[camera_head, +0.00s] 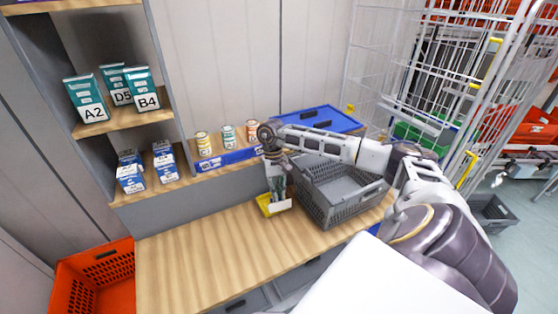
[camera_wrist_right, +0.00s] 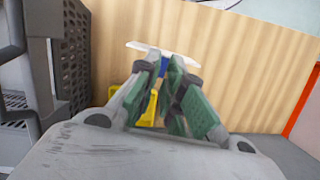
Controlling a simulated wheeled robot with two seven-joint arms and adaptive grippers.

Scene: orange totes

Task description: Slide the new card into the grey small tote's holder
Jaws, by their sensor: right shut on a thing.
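The grey small tote (camera_head: 320,207) stands on the wooden bench, right of my right gripper (camera_head: 276,192). Its side wall (camera_wrist_right: 76,60) shows at the left of the wrist view. My right gripper points down and is shut on a white card (camera_wrist_right: 165,48), which sticks out past the fingertips (camera_wrist_right: 168,65) in the wrist view. In the head view the card (camera_head: 283,206) shows as a small white edge below the fingers. A yellow tray (camera_head: 264,208) lies just under the gripper; it also shows behind the fingers (camera_wrist_right: 148,112). The tote's card holder cannot be made out. My left gripper is not in view.
The bench (camera_head: 190,255) is clear to the left. An orange tote (camera_head: 95,280) stands beyond its left end. Shelves with cartons (camera_head: 86,98) rise at left.

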